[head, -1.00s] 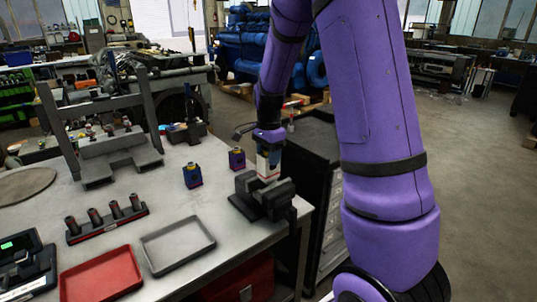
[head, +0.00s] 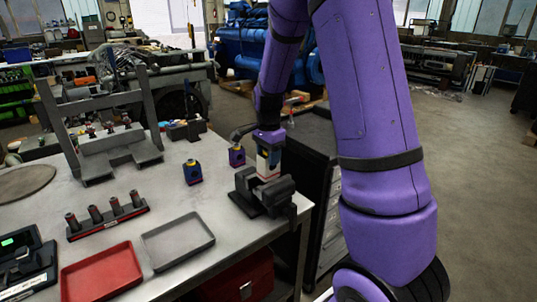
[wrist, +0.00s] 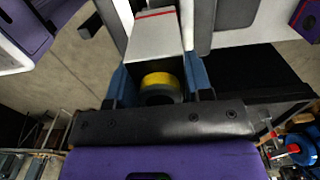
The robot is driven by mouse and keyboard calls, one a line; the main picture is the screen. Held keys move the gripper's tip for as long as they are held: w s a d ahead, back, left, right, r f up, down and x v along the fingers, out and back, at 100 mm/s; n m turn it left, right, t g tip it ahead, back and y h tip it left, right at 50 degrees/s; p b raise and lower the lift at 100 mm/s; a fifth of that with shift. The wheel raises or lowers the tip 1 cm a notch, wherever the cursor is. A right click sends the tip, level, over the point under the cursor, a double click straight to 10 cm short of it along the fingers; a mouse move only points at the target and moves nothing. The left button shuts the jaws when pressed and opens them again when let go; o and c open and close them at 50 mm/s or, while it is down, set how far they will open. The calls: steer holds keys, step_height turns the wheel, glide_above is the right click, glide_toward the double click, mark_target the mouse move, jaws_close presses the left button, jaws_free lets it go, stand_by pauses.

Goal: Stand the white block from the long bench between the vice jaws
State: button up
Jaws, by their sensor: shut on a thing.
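The white block (head: 267,168) with a red stripe is upright at the vice (head: 262,198) on the bench's right side. In the wrist view, the white block (wrist: 155,38) reaches down between the grey vice jaws (wrist: 205,22); a yellow and dark round part shows at its near end. My gripper (head: 268,152) is above the vice, pointing down, and its blue fingers (wrist: 160,80) are shut on the block from both sides. The block's lower end is hidden behind the front jaw, so I cannot tell whether it touches the vice bed.
A grey tray (head: 178,241), a red tray (head: 102,272) and a rack of dark cylinders (head: 107,216) lie further left. A dark drawer cabinet (head: 322,190) adjoins the bench's right side.

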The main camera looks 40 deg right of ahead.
steer(key=shift+f, duration=1.9)
stand_by(1.1)
steer(key=o, duration=1.4)
steer(key=shift+r, duration=4)
steer(key=shift+r, duration=0.1)
